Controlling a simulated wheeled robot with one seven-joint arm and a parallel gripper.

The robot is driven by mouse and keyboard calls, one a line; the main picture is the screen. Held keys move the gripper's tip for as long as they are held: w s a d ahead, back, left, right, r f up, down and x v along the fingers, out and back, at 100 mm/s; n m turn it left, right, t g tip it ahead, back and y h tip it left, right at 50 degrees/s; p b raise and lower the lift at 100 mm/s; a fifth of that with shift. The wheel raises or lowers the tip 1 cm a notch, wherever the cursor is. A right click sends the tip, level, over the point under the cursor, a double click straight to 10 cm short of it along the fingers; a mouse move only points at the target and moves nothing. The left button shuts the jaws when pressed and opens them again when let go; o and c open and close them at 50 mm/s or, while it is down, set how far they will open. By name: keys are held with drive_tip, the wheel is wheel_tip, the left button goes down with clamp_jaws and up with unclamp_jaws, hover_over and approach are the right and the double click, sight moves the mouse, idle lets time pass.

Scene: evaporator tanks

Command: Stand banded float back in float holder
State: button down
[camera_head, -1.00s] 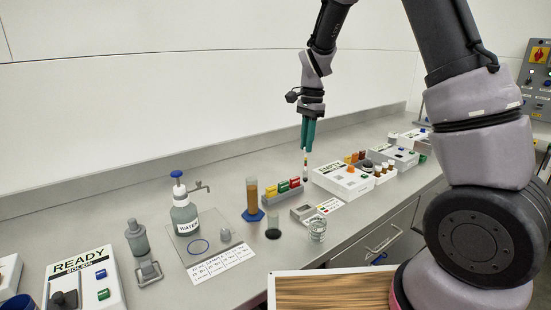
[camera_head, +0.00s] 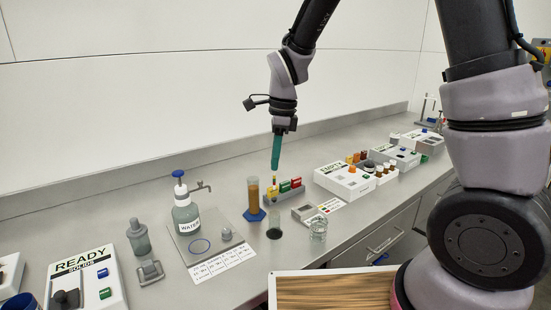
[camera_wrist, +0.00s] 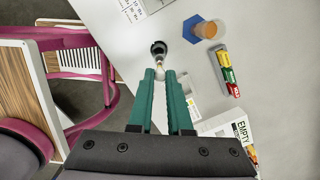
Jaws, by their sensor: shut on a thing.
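My gripper (camera_head: 276,165) points down with its green fingers shut on the thin upper part of the banded float (camera_head: 274,186). The float hangs upright below the fingertips, in line with the colored blocks behind it. A small dark cylindrical cup (camera_head: 274,229), which looks like the float holder, stands on the counter below the float. In the wrist view, the fingertips (camera_wrist: 161,74) hold the pale float end (camera_wrist: 160,70), and the dark open cup (camera_wrist: 158,48) lies just beyond it. The float's lower end is partly hidden; it looks apart from the cup.
An amber cylinder on a blue base (camera_head: 253,198) stands close left of the cup. A clear glass beaker (camera_head: 318,230) stands close right. Behind is a tray of colored blocks (camera_head: 284,194); a small grey scale (camera_head: 304,213) is to the right. The water bottle (camera_head: 186,212) is farther left.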

sight(275, 192)
drive_tip(key=shift+f, duration=5.2)
drive_tip(key=c, duration=0.8)
unclamp_jaws()
drive_tip(key=shift+o, duration=0.2)
wheel_tip(275, 192, up, 11)
drive_tip(key=d, duration=0.1)
drive_tip(key=shift+d+f, duration=0.15)
drive_tip(key=shift+d, duration=0.05)
